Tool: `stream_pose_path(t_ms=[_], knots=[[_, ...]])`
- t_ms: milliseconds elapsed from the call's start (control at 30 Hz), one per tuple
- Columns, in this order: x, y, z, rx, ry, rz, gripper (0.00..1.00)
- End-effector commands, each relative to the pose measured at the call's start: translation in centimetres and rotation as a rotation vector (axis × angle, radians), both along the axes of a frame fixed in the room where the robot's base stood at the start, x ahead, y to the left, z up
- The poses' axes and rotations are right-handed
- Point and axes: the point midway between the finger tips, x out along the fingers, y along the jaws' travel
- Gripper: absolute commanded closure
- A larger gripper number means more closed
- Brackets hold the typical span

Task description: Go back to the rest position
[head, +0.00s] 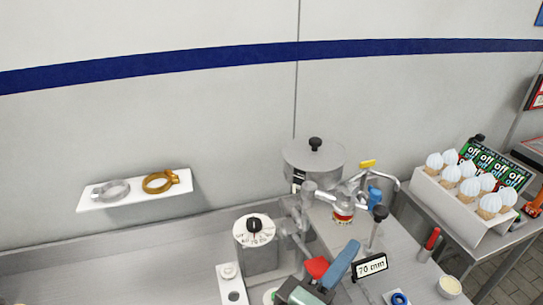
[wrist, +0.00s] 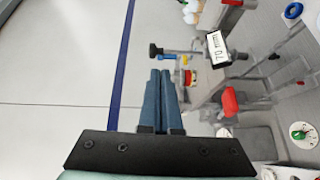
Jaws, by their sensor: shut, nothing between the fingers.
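My gripper (head: 352,244) is at the bottom centre of the head view, its blue fingers pointing up and to the right above the metal counter. In the wrist view my gripper (wrist: 161,73) has its two blue fingers side by side and pressed together. Nothing shows between them. The fingers are clear of the wall behind. A red part (head: 316,267) lies just left of the fingers in the head view and right of them in the wrist view (wrist: 230,101). Most of my arm is outside the head view.
A lidded metal pot (head: 314,160) and a dial unit (head: 256,250) stand behind and left. A "70 mm" sign (head: 370,267) is close right of my fingers. A white rack (head: 450,205) of cones is at right. A wall shelf (head: 135,199) holds two rings. The counter at left is clear.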

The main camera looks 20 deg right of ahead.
Motion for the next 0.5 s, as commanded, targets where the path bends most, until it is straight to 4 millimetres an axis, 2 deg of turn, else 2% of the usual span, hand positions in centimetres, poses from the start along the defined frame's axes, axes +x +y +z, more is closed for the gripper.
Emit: stream_pose_path(t_ms=[167,267,367,467,500], knots=[[0.5,0.3,0.4,0.016,-0.028,0.017,1.0],[2.6,1.5,2.4,0.086,-0.157,0.1,1.0],[5.9,4.3,6.6,0.223,-0.396,0.263,1.0],[8.5,8.0,12.7,0.382,-0.673,0.472,1.0],[9.1,9.6,15.3,0.445,-0.778,0.559,1.0]])
